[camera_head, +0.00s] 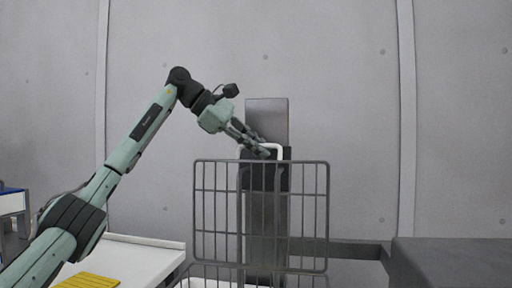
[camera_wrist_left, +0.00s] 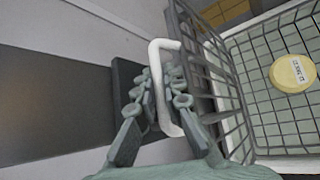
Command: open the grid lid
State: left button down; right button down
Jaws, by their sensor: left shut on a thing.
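The grid lid (camera_head: 300,161) is a dark wire grid standing about upright above a basket in the head view. It also shows in the wrist view (camera_wrist_left: 207,75), left of the open basket (camera_wrist_left: 262,92). The lid's white handle (camera_head: 279,151) is at its top edge and runs upright through the wrist view (camera_wrist_left: 155,62). My left gripper (camera_head: 262,152) is shut on the handle, with its fingers (camera_wrist_left: 162,92) around the bar. The basket's lower part is cut off in the head view. My right gripper is not in view.
A yellow round thing with a white label (camera_wrist_left: 293,73) lies in the basket. A dark post (camera_head: 266,120) stands behind the lid. A white table (camera_head: 140,257) with a yellow thing (camera_head: 88,281) is at left, and a dark grey surface (camera_head: 455,262) at right.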

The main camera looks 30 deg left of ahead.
pick_arm(q)
jog(key=shift+a, duration=0.1)
jog(key=c, duration=1.6)
grip_release()
jog(key=v, duration=1.2)
